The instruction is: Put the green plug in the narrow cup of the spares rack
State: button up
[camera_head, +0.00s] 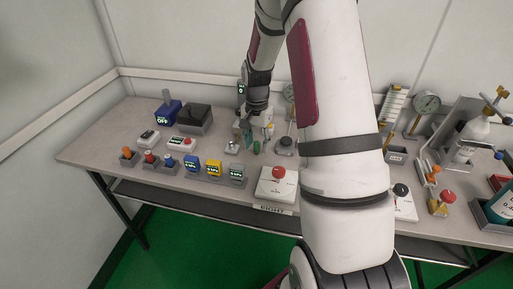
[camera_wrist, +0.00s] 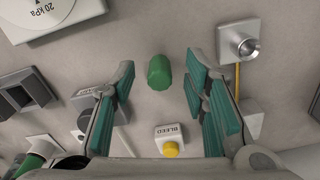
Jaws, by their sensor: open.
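The green plug (camera_wrist: 159,72) stands on the grey bench top in the wrist view, between and a little beyond my fingertips. My gripper (camera_wrist: 161,76) is open, with a teal-padded finger on each side of the plug and a gap on both sides. In the head view, my gripper (camera_head: 246,129) is low over the bench, close beside the small green plug (camera_head: 256,147). A dark grey block with square openings (camera_wrist: 27,88) is at the left of the wrist view; I cannot tell whether it is the spares rack. No narrow cup can be made out.
A silver fitting on a plate (camera_wrist: 240,45) stands right of my fingers. A yellow-button BLEED box (camera_wrist: 170,140) is between the finger bases. A white 20 kPa box (camera_wrist: 60,15) is at upper left. My arm hides part of the bench (camera_head: 90,150) in the head view.

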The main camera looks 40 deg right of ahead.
grip_shut()
jog(key=shift+r, duration=0.15)
